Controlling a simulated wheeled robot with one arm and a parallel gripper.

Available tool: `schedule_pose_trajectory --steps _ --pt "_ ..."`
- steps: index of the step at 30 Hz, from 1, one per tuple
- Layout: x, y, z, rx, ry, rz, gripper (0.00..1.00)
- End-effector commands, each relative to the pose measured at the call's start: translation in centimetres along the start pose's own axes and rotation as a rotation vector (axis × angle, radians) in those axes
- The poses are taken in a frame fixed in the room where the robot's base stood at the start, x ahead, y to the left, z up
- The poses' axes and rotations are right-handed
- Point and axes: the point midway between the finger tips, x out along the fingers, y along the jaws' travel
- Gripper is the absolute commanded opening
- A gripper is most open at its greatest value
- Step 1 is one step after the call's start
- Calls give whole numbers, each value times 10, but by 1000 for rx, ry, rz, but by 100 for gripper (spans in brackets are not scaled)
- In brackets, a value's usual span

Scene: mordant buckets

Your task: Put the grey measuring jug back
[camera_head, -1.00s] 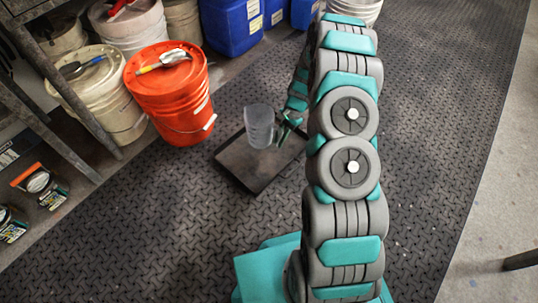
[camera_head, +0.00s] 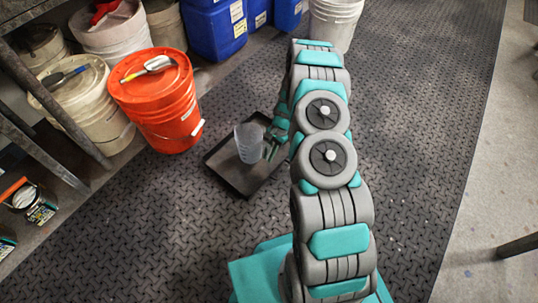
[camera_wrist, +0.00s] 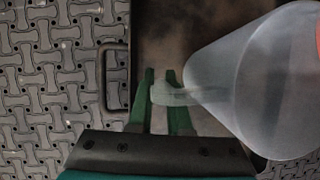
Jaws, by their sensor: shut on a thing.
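The grey measuring jug (camera_head: 249,143) is a translucent, upright cup in the head view, seen over the black tray (camera_head: 228,177). In the wrist view the jug (camera_wrist: 265,85) fills the right side, its handle pointing left. My gripper (camera_head: 273,147) is at the jug's right side. In the wrist view my gripper's green fingers (camera_wrist: 162,88) are shut on the jug's handle, one on each side. I cannot tell whether the jug's base touches the tray.
A cream bucket (camera_head: 92,110) and blue containers (camera_head: 213,27) stand behind. A white bucket (camera_head: 335,22) is at the back. Ridged floor mat (camera_head: 130,225) is clear in front.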

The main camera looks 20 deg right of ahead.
Motion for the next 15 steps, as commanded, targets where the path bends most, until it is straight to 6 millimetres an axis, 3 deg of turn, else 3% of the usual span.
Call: schedule_pose_trajectory --steps 3,4,11,15 --pt "3 0 -1 0 0 0 0" --pt "3 0 -1 0 0 0 19" --pt "2 0 -1 0 0 1 45" --pt "2 0 -1 0 0 1 47"
